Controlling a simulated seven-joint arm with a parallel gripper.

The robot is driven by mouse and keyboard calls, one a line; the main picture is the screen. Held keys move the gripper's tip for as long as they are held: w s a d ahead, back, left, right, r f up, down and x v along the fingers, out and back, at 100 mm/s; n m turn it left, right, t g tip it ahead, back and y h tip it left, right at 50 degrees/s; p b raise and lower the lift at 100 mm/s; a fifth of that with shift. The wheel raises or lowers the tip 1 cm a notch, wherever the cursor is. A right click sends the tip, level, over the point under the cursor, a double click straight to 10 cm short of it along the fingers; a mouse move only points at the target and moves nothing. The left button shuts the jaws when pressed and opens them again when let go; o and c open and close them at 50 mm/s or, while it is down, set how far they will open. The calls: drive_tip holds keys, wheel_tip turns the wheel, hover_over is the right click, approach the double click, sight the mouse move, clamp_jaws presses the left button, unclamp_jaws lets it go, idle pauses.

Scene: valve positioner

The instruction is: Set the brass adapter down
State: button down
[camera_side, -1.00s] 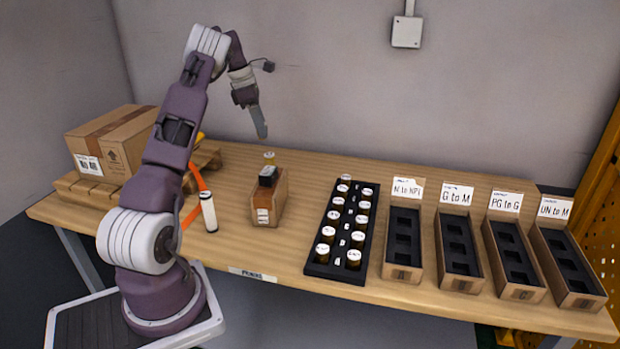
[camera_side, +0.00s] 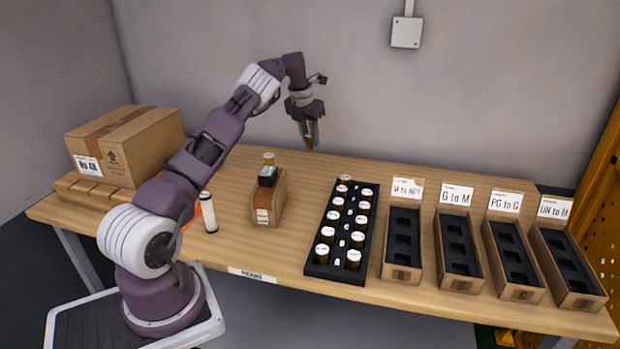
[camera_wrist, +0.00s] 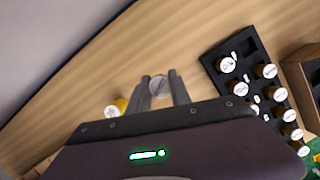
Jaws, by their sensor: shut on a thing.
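My gripper (camera_side: 309,140) is in the air above the back of the table, behind and left of the black tray (camera_side: 310,268). Its fingers are shut on a small round-topped piece, taken as the brass adapter (camera_wrist: 159,86); in the wrist view its pale grey top shows between the two fingertips. In the side view a brownish sliver of it (camera_side: 315,132) shows between the fingers; the rest is hidden. The held piece is clear of the table (camera_side: 230,255). In the wrist view the tray lies to the right of the fingers and has an empty pocket at its far end.
The tray holds several white-topped pieces. Another white-topped yellow piece (camera_side: 269,158) stands behind a small wooden box (camera_side: 268,208). Labelled boxes with empty pockets, such as "G to M" (camera_side: 456,258), stand at right. A white cylinder (camera_side: 208,212) stands at left.

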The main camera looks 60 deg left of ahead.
wheel_tip(320, 180, down, 10)
drive_tip(key=shift+f, duration=0.15)
drive_tip(key=shift+f, duration=0.1)
drive_tip(key=c, duration=1.2)
unclamp_jaws()
